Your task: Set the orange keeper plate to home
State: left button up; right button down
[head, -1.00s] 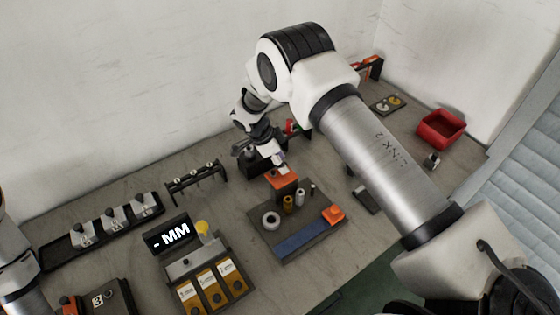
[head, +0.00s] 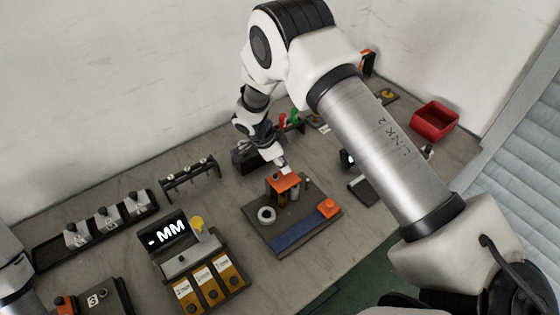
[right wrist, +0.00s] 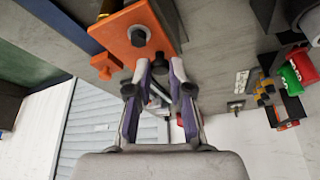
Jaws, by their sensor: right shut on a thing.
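The orange keeper plate (head: 287,181) is in the head view above the back part of a dark fixture base (head: 262,232). It partly covers the brass piece and grey posts there. In the right wrist view the plate (right wrist: 125,30) is close, with a round dark hole or stud in it. My right gripper (head: 283,167) is at the plate's back edge; in the right wrist view its fingers (right wrist: 162,66) close around a small dark knob at that edge. Whether the plate touches the posts is hidden. My left gripper is out of view.
A display reading "- MM" (head: 166,234) stands left. A red bin (head: 434,118) stands at the back right. A black rack (head: 188,180) is behind the display.

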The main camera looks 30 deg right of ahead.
jog(key=c, duration=1.3)
grip_release()
jog(key=shift+s+f, duration=0.3)
jog(key=shift+s, duration=0.05)
jog(key=shift+o, duration=1.4)
jog(key=shift+d, duration=0.1)
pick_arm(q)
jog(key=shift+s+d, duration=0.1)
pick_arm(e)
jog(key=shift+d+r, duration=0.1)
jog(key=shift+w+a+r, duration=0.1)
jog(key=shift+a+r, duration=0.1)
jog(key=shift+r, duration=0.15)
jog(key=v, duration=1.1)
jog(key=shift+r, duration=0.1)
